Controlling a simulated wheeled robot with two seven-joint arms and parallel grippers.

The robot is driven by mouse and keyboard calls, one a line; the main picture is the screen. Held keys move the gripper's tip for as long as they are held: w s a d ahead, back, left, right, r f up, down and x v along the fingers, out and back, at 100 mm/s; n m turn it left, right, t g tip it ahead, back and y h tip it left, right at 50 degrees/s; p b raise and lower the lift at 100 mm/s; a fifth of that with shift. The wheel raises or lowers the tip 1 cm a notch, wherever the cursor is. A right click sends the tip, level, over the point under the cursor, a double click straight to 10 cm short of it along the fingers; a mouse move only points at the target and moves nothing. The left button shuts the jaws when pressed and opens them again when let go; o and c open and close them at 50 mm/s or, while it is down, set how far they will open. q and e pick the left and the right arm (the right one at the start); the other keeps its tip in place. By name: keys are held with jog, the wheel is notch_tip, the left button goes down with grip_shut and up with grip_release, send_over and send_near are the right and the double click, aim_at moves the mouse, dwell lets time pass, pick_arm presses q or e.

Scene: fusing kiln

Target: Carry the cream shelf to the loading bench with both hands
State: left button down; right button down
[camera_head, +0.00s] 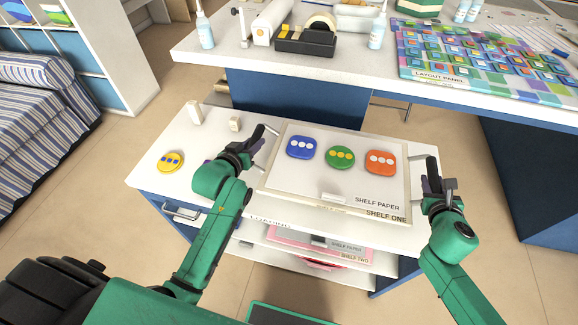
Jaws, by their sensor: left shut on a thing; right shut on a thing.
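The cream shelf (283,176), marked "SHELF ONE", is level over the top of the white loading bench (150,178). I cannot tell whether it touches the bench. On it lie a blue tile (303,147), a green tile (341,158), an orange tile (381,162) and a sheet marked "SHELF PAPER" with a small white block (345,198). My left gripper (258,142) is shut on the handle at the shelf's left side. My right gripper (434,178) is shut at the handle on its right side; the contact is partly hidden.
A yellow round piece (170,161) and small cream blocks (235,124) are on the bench's left part. A pink shelf marked "SHELF TWO" (290,238) is below. Behind stands a white table (215,50) with a tape dispenser (305,40), bottles and a layout panel (480,60).

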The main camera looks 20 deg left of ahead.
aim_at(420, 198)
pick_arm(q)
jog(key=shift+r, duration=0.15)
pick_arm(e)
jog(key=shift+a+r, duration=0.15)
